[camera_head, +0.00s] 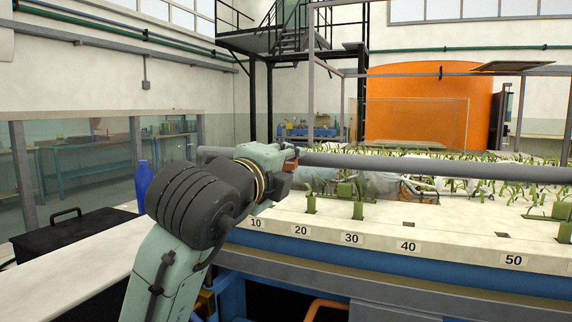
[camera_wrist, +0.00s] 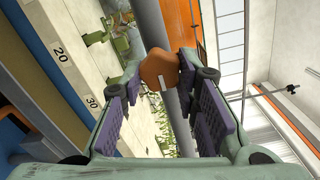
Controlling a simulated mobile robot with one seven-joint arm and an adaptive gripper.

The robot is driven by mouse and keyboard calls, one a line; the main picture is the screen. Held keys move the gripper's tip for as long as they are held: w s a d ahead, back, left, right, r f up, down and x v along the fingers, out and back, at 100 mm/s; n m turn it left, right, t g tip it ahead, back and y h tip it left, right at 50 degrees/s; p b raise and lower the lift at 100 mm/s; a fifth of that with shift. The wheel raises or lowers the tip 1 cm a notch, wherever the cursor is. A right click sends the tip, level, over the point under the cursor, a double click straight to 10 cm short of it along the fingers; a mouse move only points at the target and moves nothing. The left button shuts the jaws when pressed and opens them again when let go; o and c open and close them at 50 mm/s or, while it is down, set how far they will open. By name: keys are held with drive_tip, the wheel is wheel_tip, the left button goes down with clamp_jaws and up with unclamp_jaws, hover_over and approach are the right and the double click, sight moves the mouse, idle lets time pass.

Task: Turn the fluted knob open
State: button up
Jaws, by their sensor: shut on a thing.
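The fluted knob (camera_wrist: 158,66) is orange-brown with lobed edges and a small pale mark. It sits in front of a grey pipe (camera_wrist: 150,20) in the wrist view. My gripper (camera_wrist: 160,74) is shut on the knob, with a finger on each side of it; the purple pads show behind the fingertips. In the head view my gripper (camera_head: 287,163) is at the left part of the long grey pipe (camera_head: 420,167). There the arm's end mostly hides the knob, and its turn angle cannot be told.
The pale flume deck (camera_head: 330,225) carries number labels, green plant-like pieces and small dark slots below the pipe. A blue bottle (camera_head: 143,185) and a black box with a handle (camera_head: 75,228) stand at the left. A large orange tank (camera_head: 425,105) stands behind.

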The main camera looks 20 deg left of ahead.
drive_tip(key=o, duration=1.2)
drive_tip(key=shift+c, duration=0.2)
drive_tip(key=s, duration=1.2)
drive_tip(key=shift+a, duration=0.2)
